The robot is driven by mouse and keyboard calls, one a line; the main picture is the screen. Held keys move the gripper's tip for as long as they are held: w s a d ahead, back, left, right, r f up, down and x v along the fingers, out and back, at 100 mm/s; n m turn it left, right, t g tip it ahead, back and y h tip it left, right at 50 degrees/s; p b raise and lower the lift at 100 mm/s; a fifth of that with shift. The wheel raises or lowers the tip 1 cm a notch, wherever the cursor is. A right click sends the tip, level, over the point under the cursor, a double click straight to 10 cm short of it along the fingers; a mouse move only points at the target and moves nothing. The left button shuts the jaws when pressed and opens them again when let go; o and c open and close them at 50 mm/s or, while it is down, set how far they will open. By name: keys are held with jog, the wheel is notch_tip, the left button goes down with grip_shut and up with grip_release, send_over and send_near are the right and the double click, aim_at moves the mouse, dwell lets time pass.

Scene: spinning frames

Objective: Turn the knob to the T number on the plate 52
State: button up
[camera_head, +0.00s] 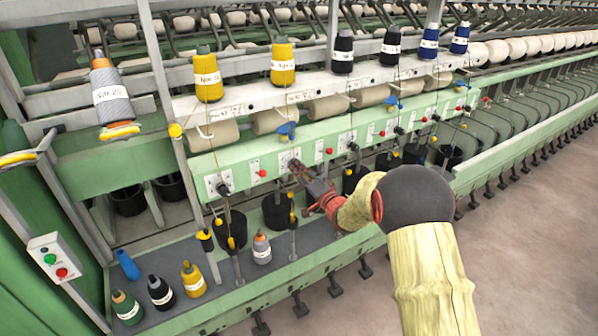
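A green panel (240,168) runs along the spinning frame and carries several white plates with black knobs. The nearest plate (212,182) has its black knob (222,189) in clear view. My gripper (296,167) is at the second plate (285,157), and its tips are at or close to the knob there, which they hide. Whether they touch it or are closed on it cannot be told. A third plate (346,138) with a black knob (353,147) is further right. The numbers and knob marks are too small to read surely.
Yellow, black and blue cones (208,80) stand on the white rail above the panel. Red buttons (262,173) and blue levers (287,129) lie near the plates. Small bobbins (192,279) stand on the grey shelf. The aisle floor (530,240) is clear at right.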

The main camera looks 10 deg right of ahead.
jog(key=o, duration=0.5)
jog(key=shift+c, duration=0.2)
jog(key=v, duration=1.2)
